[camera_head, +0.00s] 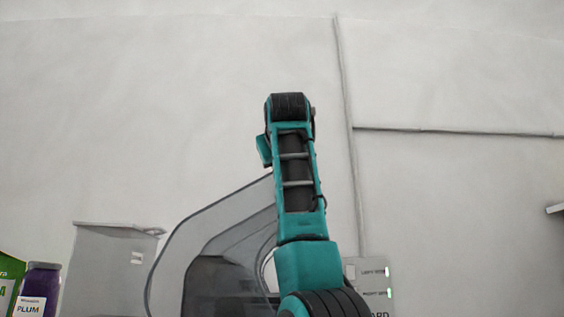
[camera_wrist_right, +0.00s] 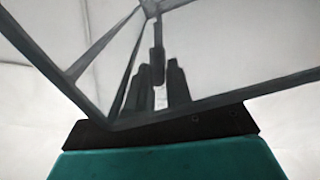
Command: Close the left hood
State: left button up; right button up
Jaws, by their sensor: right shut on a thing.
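A grey see-through hood (camera_head: 175,255) with a rounded edge stands at the lower middle of the head view, partly hidden behind my teal arm. A clear panel with dark edges (camera_wrist_right: 235,65) fills much of the right wrist view, close to the camera. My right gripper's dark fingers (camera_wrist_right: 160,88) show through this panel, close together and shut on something. The gripped part is too unclear to make out fully, but it appears to belong to the hood. In the head view the arm rises and its gripper is hidden. My left gripper is not in view.
A control panel with small green lights (camera_head: 376,285) stands right of the arm. A pale wall fills the back, with open space above.

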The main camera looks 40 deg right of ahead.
grip_shut()
jog(key=shift+s+d, duration=0.1)
jog(key=shift+s+d, duration=0.1)
jog(key=shift+d, duration=0.05)
jog(key=s+d+f+m+b, duration=0.7)
jog(key=s+d+f+b, duration=0.1)
jog(key=s+d+f, duration=0.1)
jog(key=shift+s+d+f+b, duration=0.35)
jog(key=shift+d+f, duration=0.25)
jog(key=shift+d, duration=0.6)
